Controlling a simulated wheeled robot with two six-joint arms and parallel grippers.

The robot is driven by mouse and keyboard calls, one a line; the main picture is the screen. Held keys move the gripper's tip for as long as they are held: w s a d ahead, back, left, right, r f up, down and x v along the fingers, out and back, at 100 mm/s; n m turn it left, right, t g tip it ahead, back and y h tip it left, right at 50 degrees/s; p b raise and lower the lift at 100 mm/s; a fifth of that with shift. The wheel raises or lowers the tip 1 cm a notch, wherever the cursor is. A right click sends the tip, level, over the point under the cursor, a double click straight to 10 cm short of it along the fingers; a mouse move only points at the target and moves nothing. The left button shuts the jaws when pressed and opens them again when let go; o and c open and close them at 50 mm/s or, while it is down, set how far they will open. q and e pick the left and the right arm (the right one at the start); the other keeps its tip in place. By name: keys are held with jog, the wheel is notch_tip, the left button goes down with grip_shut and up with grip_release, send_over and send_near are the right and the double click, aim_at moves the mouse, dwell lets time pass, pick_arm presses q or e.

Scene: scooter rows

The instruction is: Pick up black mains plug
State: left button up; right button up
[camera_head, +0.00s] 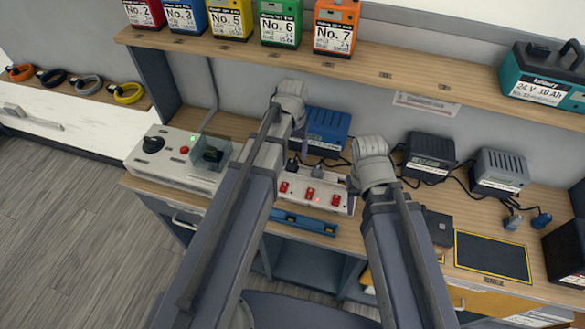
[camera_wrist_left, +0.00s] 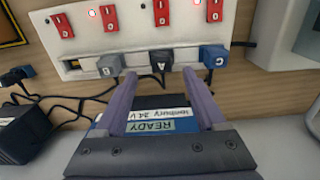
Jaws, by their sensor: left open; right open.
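The black mains plug (camera_wrist_left: 161,62), marked A, sits in the white power strip (camera_wrist_left: 140,36), the middle one of three plugs; it also shows in the head view (camera_head: 293,166). A grey plug (camera_wrist_left: 110,66) is left of it and a blue plug (camera_wrist_left: 213,57) right of it in the left wrist view. My left gripper (camera_wrist_left: 160,76) is open and empty. Its fingertips appear on either side of the black plug, towards the gaps beside its neighbours; contact cannot be told. My right wrist (camera_head: 372,165) is over the strip's right end; its jaws are hidden.
A blue charger (camera_head: 327,131) stands behind the strip (camera_head: 330,194), with black cables between. A grey test box (camera_head: 175,162) is at left, two dark chargers (camera_head: 430,156) (camera_head: 499,173) at right. A shelf (camera_head: 350,70) with batteries overhangs the bench.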

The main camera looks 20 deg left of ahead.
aim_at(292, 161)
pick_arm(q)
jog(key=shift+f, duration=0.2)
pick_arm(e)
jog(key=shift+f, duration=0.2)
pick_arm(q)
notch_tip(292, 161, down, 5)
jog(key=b, duration=0.5)
jog(key=shift+a+f, duration=0.15)
jog(key=shift+f, duration=0.05)
pick_arm(e)
notch_tip(292, 161, down, 5)
jog(key=shift+f, duration=0.15)
pick_arm(q)
jog(key=shift+r, duration=0.1)
grip_shut()
